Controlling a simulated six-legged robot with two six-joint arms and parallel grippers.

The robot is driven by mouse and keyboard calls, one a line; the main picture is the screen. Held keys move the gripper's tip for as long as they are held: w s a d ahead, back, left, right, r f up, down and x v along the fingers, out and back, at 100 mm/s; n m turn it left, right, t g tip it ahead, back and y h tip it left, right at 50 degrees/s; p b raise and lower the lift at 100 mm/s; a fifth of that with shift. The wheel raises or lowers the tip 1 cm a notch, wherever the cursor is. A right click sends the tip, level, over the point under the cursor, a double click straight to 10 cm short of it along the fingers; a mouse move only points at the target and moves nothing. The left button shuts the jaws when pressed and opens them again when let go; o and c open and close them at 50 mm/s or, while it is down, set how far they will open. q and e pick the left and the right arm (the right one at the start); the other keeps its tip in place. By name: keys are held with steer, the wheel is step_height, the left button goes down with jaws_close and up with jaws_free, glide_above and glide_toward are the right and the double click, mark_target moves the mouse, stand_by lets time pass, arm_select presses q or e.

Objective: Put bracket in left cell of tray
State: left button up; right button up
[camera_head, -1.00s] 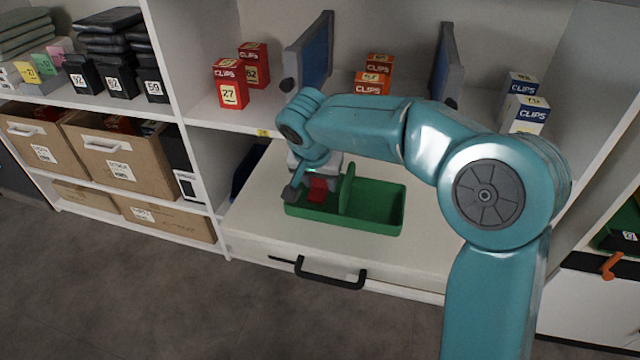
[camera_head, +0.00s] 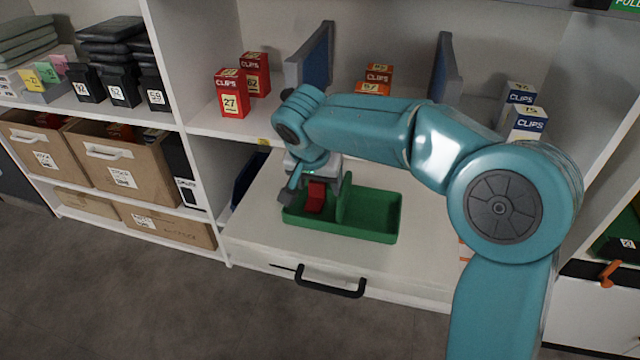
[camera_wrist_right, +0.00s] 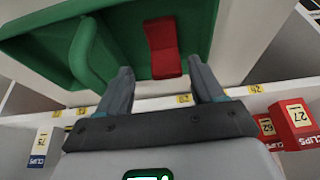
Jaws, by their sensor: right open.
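The red bracket (camera_head: 315,198) is inside the left cell of the green tray (camera_head: 372,236); it also shows in the right wrist view (camera_wrist_right: 163,48), against the tray's green floor. A green divider (camera_head: 345,196) stands to its right. My right gripper (camera_head: 303,192) is over the left cell, close to the bracket. In the right wrist view its two fingers (camera_wrist_right: 163,88) are wide apart with nothing between their tips, and the bracket lies beyond them. Whether the bracket lies fully flat is hard to tell. My left gripper is not in view.
The tray stands on a white drawer top (camera_head: 262,218) with a black handle (camera_head: 330,287). Red clips boxes (camera_head: 232,93) and a blue-grey panel (camera_head: 312,58) stand on the shelf above. The tray's right cell is empty.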

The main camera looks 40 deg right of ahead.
steer(key=p+v, duration=0.2)
steer(key=v, duration=0.6)
steer(key=shift+r, duration=0.3)
steer(key=shift+s+a, duration=0.15)
